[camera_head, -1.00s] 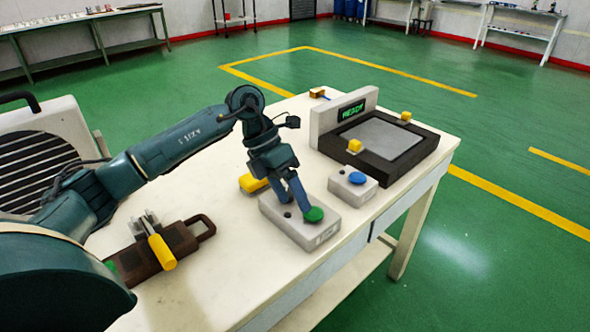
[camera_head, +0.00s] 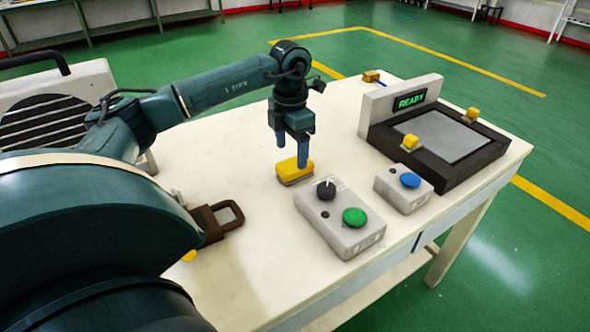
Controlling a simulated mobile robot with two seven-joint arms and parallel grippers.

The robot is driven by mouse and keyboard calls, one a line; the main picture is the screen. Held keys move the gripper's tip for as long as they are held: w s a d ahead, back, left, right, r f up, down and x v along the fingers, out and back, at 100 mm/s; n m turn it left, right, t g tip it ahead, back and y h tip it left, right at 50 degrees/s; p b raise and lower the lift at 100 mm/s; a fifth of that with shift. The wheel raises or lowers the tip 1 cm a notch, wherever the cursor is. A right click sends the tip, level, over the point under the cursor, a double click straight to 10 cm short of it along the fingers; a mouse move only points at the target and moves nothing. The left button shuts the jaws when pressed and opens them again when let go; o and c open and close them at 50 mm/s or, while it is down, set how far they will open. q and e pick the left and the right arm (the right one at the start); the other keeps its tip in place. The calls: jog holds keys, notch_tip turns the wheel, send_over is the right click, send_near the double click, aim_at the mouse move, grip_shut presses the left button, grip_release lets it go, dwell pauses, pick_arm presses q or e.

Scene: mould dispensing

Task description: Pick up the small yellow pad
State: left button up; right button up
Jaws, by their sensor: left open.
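The small yellow pad (camera_head: 289,168) has a grey underside and lies on the pale table behind the control box with the green button. My left gripper (camera_head: 291,156) points down at the pad with its two fingers apart. One fingertip shows just behind the pad's upper edge and the other overlaps its right part. I cannot tell whether the fingers touch it. The pad rests on the table and is not held. My right gripper is not in view.
The control box (camera_head: 337,229) with a black knob and green button stands close in front of the pad. A blue-button box (camera_head: 389,191) and a dark framed machine (camera_head: 479,163) with a READY display (camera_head: 410,101) are to the right. A brown-handled tool (camera_head: 209,219) lies at left.

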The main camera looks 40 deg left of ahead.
aim_at(295, 163)
pick_arm(q)
jog(key=f, duration=0.5)
jog(key=shift+w+d+f, duration=0.2)
jog(key=shift+w, duration=0.15)
jog(key=c, duration=1.1)
jog(key=shift+r, duration=0.1)
notch_tip(295, 163, up, 10)
jog(key=o, duration=0.5)
jog(key=shift+c, duration=0.2)
jog(key=c, duration=0.3)
